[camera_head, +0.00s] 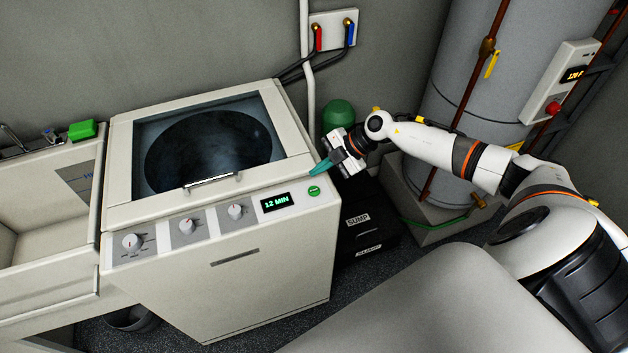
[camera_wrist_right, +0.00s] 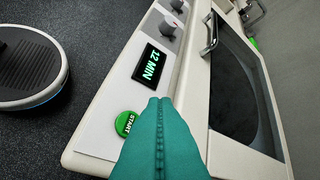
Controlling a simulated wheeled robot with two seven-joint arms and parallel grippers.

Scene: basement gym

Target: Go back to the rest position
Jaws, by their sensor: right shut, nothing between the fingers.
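My right gripper (camera_head: 322,167) is shut and empty, its teal fingers pressed together just above the right front corner of the washer (camera_head: 268,263). In the right wrist view the shut teal fingers (camera_wrist_right: 158,112) point over the washer's control panel. The green START button (camera_wrist_right: 125,123) is beside the fingertips there, and it also shows in the head view (camera_head: 314,191). The display (camera_head: 276,202) reads 12 MIN in green. The washer's dark-windowed lid (camera_head: 208,143) is closed. Whether the fingers touch the washer is unclear. My left gripper is not in view.
A grey tank (camera_head: 455,110) with copper pipes stands behind my right arm. A black sump box (camera_head: 366,225) sits on the floor right of the washer. A sink (camera_head: 55,215) adjoins the washer's left side. A green sponge (camera_head: 82,130) lies on its back ledge.

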